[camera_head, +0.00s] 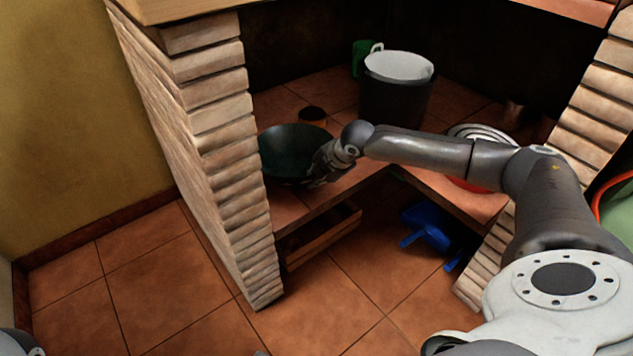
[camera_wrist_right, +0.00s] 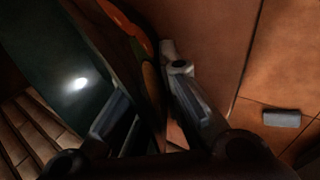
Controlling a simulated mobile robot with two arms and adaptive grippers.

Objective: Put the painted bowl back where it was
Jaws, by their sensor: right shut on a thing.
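The painted bowl (camera_head: 287,148), dark green inside, is at the left end of the brick counter's tiled shelf, next to the brick pillar. I cannot tell whether it rests on the shelf or hangs just above it. My right gripper (camera_head: 323,168) is at the bowl's right front rim. In the right wrist view the bowl (camera_wrist_right: 65,75) fills the left side, with orange and patterned colours on its outer face. There my right gripper (camera_wrist_right: 150,95) has a finger on each side of the bowl's wall and is shut on it. My left gripper is not in view.
A dark pot with a pale inside (camera_head: 397,85), a green mug (camera_head: 361,57) and a small brown pot (camera_head: 312,116) stand farther back. The brick pillar (camera_head: 215,130) is close at the left. Stacked plates (camera_head: 480,133) are at the right; a blue object (camera_head: 428,224) lies below.

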